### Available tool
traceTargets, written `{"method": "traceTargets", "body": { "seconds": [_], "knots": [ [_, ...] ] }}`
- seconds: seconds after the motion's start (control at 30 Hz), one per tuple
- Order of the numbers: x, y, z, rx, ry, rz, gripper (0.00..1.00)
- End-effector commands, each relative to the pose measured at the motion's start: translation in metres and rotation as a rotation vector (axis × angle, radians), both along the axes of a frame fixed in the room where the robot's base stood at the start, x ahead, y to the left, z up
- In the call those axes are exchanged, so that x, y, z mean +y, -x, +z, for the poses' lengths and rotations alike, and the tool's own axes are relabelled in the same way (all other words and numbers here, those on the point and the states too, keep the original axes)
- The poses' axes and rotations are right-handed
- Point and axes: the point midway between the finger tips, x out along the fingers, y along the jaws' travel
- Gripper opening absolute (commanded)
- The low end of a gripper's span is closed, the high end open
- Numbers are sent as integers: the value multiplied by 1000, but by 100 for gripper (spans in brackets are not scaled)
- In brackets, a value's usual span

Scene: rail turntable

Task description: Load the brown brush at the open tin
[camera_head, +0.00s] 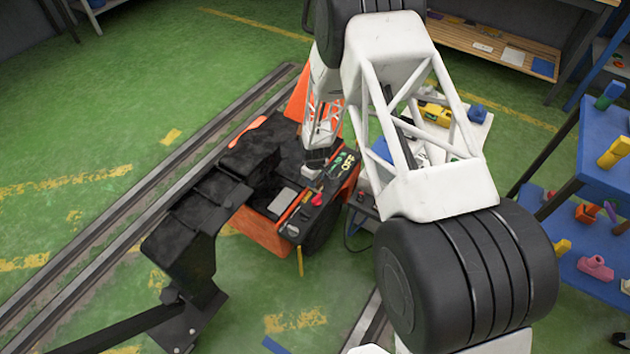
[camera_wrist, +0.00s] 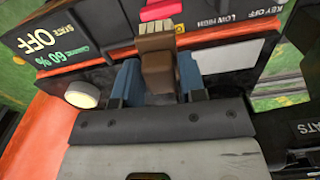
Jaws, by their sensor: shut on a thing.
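My gripper (camera_wrist: 158,80) shows in the wrist view with its blue fingers closed on the sides of a brown, blocky piece, which looks like the brown brush (camera_wrist: 157,65). Its far end has pale strips, seemingly bristles. In the head view my gripper (camera_head: 317,160) is small and hangs over the dark deck of an orange and black machine; the brush cannot be made out there. I cannot pick out the open tin for sure in either view.
The orange machine (camera_head: 262,232) has a panel with "OFF" lettering (camera_wrist: 38,40). A red item (camera_wrist: 160,10) lies beyond the brush. A round cream part (camera_wrist: 82,95) sits left of the fingers. A cluttered bench (camera_head: 478,138) and blue shelves (camera_head: 560,215) stand right. Rails and green floor lie left.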

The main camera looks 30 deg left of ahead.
Motion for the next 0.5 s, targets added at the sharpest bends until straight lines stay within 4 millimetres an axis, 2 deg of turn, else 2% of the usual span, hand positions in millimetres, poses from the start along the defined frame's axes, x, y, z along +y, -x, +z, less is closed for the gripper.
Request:
{"method": "traceTargets", "body": {
  "seconds": [0.27,0.5],
  "knots": [
    [18,-29,4,-1,-1,-187,19],
    [40,-68,11,0,0,-450,19]
  ]
}}
